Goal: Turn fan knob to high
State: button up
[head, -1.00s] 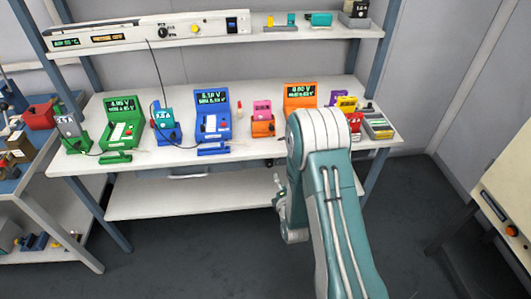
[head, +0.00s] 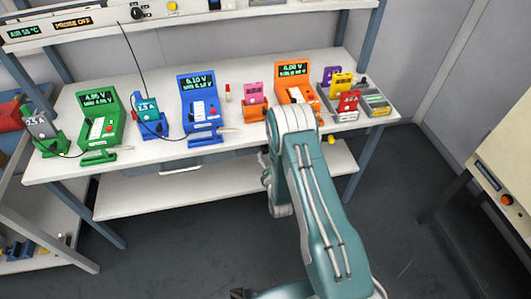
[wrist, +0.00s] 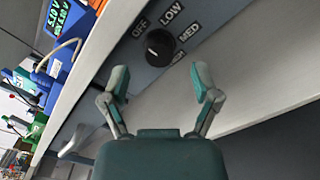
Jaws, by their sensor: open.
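A round black knob (wrist: 160,47) with a white pointer mark sits on a grey panel (wrist: 207,35) in the wrist view. The labels OFF, LOW and MED curve around it, and a fourth, partly legible label sits beyond MED. The pointer is on the knob's lower-left side; I cannot tell surely which label is selected. My gripper (wrist: 160,79) is open and empty, its two fingers spread on either side below the knob, apart from it. In the head view my arm hides the gripper's fingers, and I cannot make out this knob there.
The white bench (head: 228,148) carries a green tester (head: 100,122), a blue tester (head: 199,108) and an orange tester (head: 297,88). Cables run among them. A shelf panel (head: 75,28) above has another black knob (head: 137,13). A cream cabinet (head: 500,150) stands at right.

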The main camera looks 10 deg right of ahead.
jog(key=shift+w+a, duration=0.2)
jog(key=shift+w, duration=0.9)
jog(key=shift+w+d, duration=0.3)
jog(key=shift+a, duration=0.1)
grip_shut()
